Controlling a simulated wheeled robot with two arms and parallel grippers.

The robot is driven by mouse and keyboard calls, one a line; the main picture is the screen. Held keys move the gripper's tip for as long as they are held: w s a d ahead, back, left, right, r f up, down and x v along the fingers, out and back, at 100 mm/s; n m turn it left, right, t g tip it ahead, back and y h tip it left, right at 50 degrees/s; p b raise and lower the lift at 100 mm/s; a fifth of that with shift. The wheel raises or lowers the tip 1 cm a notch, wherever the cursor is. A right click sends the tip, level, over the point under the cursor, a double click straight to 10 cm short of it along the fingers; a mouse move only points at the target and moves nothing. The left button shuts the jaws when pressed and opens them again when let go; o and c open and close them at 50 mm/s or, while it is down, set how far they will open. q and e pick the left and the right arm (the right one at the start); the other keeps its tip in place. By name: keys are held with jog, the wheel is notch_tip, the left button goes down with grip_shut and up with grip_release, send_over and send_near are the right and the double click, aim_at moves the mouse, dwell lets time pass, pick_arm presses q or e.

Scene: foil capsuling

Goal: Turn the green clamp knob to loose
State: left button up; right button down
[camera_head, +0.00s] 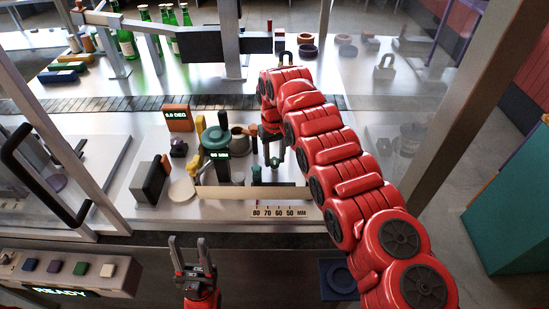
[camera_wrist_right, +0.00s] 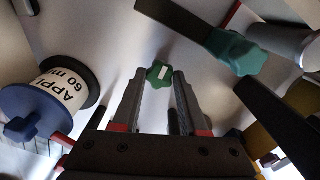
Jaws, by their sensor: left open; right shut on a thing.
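The small green clamp knob (camera_wrist_right: 160,74), with a white mark on its face, sits between the fingertips of my right gripper (camera_wrist_right: 155,80) in the right wrist view. The gripper is shut on it. In the head view my right gripper (camera_head: 272,148) reaches down at the right of the machine's fixture, and a bit of green (camera_head: 275,161) shows at its tips. My left gripper (camera_head: 190,246) is open and empty in front of the machine, away from the knob, with its fingers pointing up.
A dark green round-topped column (camera_head: 216,138) stands left of my right gripper. A larger green lobed knob (camera_wrist_right: 240,54) and a labelled blue spool (camera_wrist_right: 42,108) flank the fingers. A millimetre scale (camera_head: 280,211) runs along the front. Green bottles (camera_head: 126,42) stand behind; a button panel (camera_head: 65,268) is front left.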

jog(key=shift+w+f+n+b, duration=0.1)
jog(key=shift+f+n+b, duration=0.05)
jog(key=shift+n+b, duration=0.95)
jog(key=n+b, duration=0.1)
jog(key=n, duration=0.1)
jog(key=shift+n, duration=0.3)
jog(key=n, duration=0.2)
jog(key=shift+r+n, duration=0.2)
jog(key=shift+n, duration=0.1)
jog(key=n, duration=0.3)
jog(key=shift+n, duration=0.3)
jog(key=n, duration=0.6)
jog(key=shift+n, duration=0.3)
jog(key=shift+c, duration=2.2)
grip_release()
